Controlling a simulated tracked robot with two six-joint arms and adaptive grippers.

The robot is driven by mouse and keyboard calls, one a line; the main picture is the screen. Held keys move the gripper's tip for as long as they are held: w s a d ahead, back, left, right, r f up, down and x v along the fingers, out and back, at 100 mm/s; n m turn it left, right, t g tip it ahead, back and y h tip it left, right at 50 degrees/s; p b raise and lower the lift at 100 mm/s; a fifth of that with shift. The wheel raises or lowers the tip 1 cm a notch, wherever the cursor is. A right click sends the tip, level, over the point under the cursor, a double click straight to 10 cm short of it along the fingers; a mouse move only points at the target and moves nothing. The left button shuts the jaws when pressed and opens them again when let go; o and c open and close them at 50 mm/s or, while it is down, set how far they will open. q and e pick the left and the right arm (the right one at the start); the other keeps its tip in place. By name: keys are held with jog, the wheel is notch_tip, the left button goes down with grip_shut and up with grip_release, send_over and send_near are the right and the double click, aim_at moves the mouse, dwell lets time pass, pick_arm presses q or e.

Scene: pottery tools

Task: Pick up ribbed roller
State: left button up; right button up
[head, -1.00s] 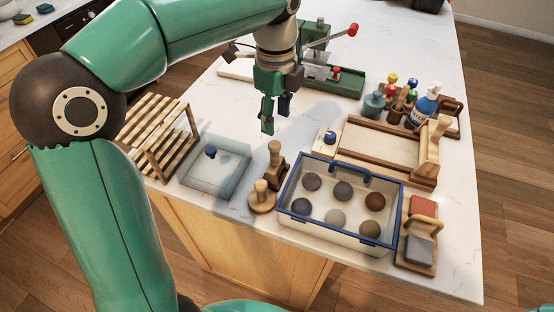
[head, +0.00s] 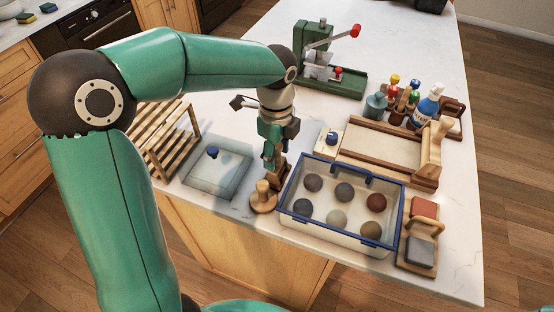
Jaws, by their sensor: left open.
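My left gripper (head: 273,160) is open and points down at the front of the counter, left of the clay box. Its fingers are at the top of a dark wooden tool with a block base (head: 281,180) and hide most of it; I cannot tell whether they touch it. A lighter wooden tool with a round base and knob (head: 263,197) stands just in front. I cannot make out ribs on either, so I cannot tell for sure which piece is the ribbed roller. My right gripper is not in view.
A blue-rimmed box (head: 310,222) with several clay balls stands close right of the gripper. A lidded clear box (head: 217,175) and a slatted wooden rack (head: 170,145) are left. A wooden-framed board (head: 382,146) and a green press (head: 330,78) lie behind.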

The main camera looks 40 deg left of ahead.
pick_arm(q)
grip_shut()
jog(key=shift+r, duration=0.2)
dwell(0.3)
